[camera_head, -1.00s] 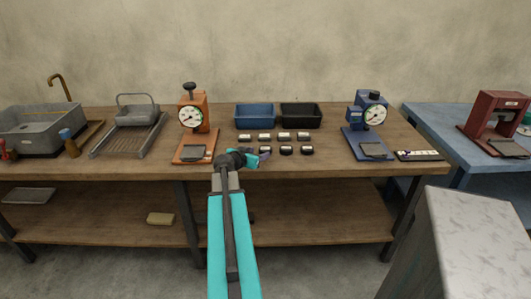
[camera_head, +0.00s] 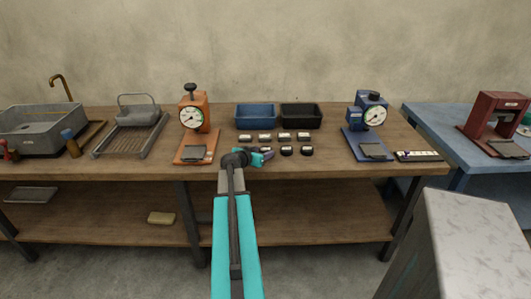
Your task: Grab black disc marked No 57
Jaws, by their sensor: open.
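Several small black discs with white labels stand in two rows on the wooden bench, in front of the two bins. The back row includes a disc (camera_head: 303,137) at its right end. The front row shows a disc (camera_head: 286,151) and another disc (camera_head: 307,151) at its right. The labels are too small to read, so I cannot tell which is No 57. My gripper (camera_head: 268,155) is open, at the left of the front row, and it hides part of that row. I cannot tell whether it touches a disc.
A blue bin (camera_head: 256,117) and a black bin (camera_head: 301,116) stand behind the discs. An orange dial press (camera_head: 193,125) is to the left, a blue dial press (camera_head: 369,125) to the right. A labelled strip (camera_head: 418,156) lies near the right edge. A grey block (camera_head: 468,240) stands front right.

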